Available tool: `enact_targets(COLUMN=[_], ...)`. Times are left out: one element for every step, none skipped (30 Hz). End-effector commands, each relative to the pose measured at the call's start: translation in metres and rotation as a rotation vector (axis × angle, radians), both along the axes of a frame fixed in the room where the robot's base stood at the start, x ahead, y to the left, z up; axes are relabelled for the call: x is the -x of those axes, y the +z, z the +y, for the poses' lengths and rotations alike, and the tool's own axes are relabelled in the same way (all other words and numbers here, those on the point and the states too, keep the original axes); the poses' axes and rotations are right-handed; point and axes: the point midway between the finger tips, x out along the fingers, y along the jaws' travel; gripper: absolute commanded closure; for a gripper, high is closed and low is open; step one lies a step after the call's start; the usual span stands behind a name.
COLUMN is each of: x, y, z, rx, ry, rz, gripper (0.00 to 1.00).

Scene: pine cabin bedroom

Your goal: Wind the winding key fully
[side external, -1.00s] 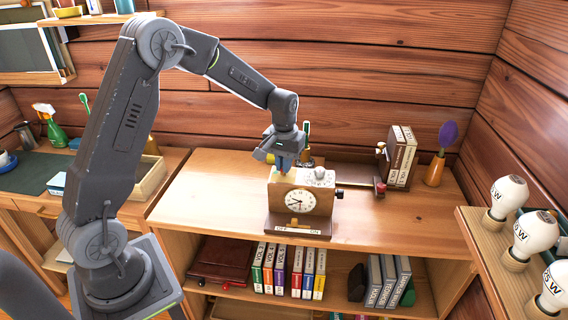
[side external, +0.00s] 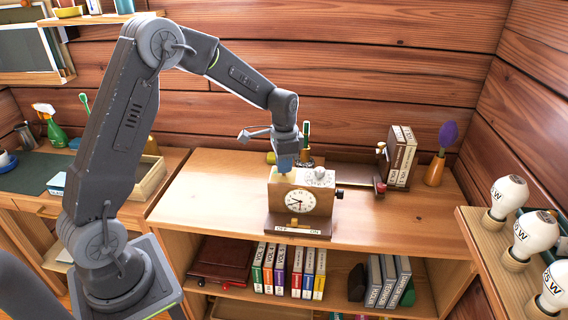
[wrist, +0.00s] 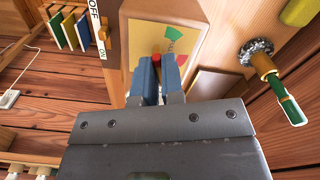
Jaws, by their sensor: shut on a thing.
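The wooden box clock (side external: 298,206) stands on the cabinet top, with a round white dial on its front. My gripper (side external: 285,168) points straight down onto the left part of the clock's top. In the wrist view its blue fingers (wrist: 159,78) are shut over a yellow plate (wrist: 152,38) with green and red marks. The winding key is mostly hidden between the fingers; a small red part (wrist: 156,58) shows at their tips, and I cannot tell whether it belongs to the key. An OFF/ON switch (wrist: 103,42) is on the clock's front.
Beside the clock are a dark knob (side external: 340,194) on its right side and a red-ended part (side external: 380,188). A green-handled brush (wrist: 290,108) stands close behind. Books (side external: 401,157) and a purple-topped item (side external: 448,134) stand further right. The cabinet top's left is clear.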

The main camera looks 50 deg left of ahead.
Motion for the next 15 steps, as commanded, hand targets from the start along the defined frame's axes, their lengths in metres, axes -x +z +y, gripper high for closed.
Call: enact_targets(x=[-0.0006,-0.0006,-0.0006,-0.0007,-0.0007,-0.0007,-0.0007,-0.0007,-0.0007,-0.0007,-0.0007,-0.0007,-0.0007,-0.0007,-0.0007], y=[0.0013,0.0013,0.0013,0.0013,0.0013,0.0013,0.0013,0.0013,0.0013,0.0013,0.0013,0.0014,0.0014,0.0014,0.0014], z=[0.0001,0.0001,0.0001,0.0,0.0,0.0,0.0,0.0,0.0,0.0,0.0,0.0,0.0,0.0,0.0], rx=[-0.001,-0.001,-0.001,-0.001,-0.001,-0.001,-0.001,-0.001,-0.001,-0.001,-0.001,0.0,0.0,0.0,0.0], ry=[-0.045,-0.074,-0.112,-0.14,-0.169,-0.207,-0.235,-0.263,-0.301,-0.329,-0.356,-0.392,-0.418,-0.443,-0.476], rz=[-0.003,-0.003,-0.003,-0.003,-0.003,-0.003,-0.003,-0.003,-0.003,-0.003,-0.003,-0.004,-0.004,-0.004,-0.004], gripper=[1.0,1.0,1.0,1.0,1.0,1.0,1.0,1.0,1.0,1.0,1.0,1.0,1.0,1.0,1.0])
